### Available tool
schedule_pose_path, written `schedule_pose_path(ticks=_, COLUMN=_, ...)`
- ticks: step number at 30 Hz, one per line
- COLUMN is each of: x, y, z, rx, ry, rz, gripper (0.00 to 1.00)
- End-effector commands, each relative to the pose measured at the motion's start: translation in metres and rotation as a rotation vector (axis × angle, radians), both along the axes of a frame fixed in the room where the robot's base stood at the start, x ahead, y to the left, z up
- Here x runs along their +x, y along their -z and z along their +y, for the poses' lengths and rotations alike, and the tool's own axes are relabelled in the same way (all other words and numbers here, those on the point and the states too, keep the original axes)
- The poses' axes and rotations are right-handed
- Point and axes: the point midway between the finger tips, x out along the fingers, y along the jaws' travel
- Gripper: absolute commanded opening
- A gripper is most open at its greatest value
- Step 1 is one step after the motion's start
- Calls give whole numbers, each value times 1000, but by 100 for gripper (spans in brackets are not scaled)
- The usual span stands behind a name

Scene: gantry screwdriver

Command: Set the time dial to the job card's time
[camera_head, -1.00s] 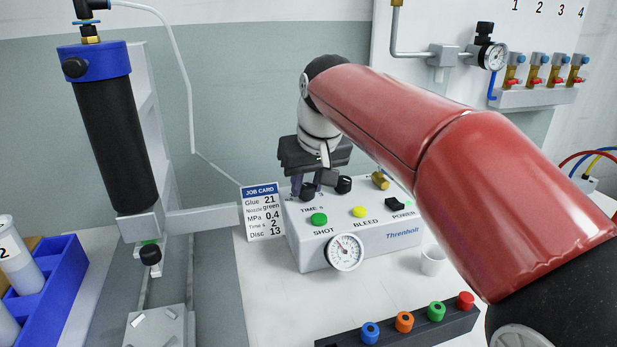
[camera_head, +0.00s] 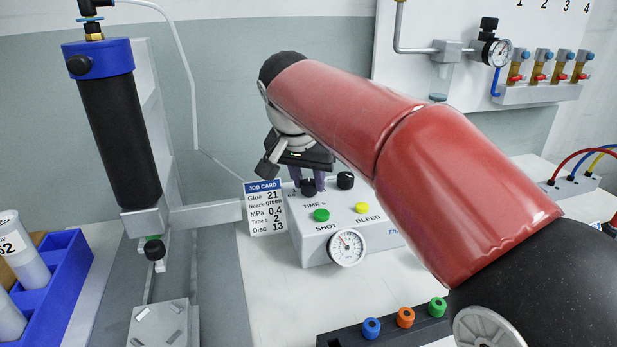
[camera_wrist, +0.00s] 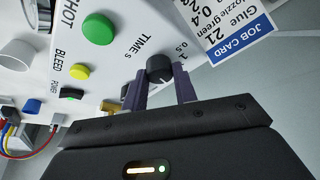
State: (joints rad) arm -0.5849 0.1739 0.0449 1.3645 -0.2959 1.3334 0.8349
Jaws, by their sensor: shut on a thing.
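The job card (camera_head: 265,208) stands left of the dispenser box (camera_head: 318,248) and reads Glue 21, Nozzle green, MPa 0.4, Time s 2, Disc 13. The time dial (camera_wrist: 158,68) is a black knob by the "TIME s" label; it also shows at the box's upper left in the head view (camera_head: 308,190). My gripper (camera_wrist: 158,86) is shut on this dial, a purple finger on each side. The scale marks 0.5 and 1 show beside the dial in the wrist view. The rest of the scale and the dial's pointer cannot be made out.
The box also bears a green SHOT button (camera_head: 321,215), a yellow BLEED button (camera_head: 361,208) and a gauge (camera_head: 347,247). A glue cartridge (camera_head: 118,140) on a stand is at left.

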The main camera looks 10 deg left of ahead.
Motion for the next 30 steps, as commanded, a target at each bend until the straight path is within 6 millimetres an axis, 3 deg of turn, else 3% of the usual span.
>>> schedule_pose_path(ticks=17, x=0, y=-1, z=1, rx=1, ry=27, rz=-1, gripper=5)
schedule_pose_path(ticks=18, x=0, y=-1, z=1, rx=1, ry=27, rz=-1, gripper=33)
schedule_pose_path(ticks=22, x=0, y=0, z=1, rx=2, ry=27, rz=0, gripper=50)
schedule_pose_path(ticks=30, x=0, y=-1, z=1, rx=1, ry=28, rz=0, gripper=50)
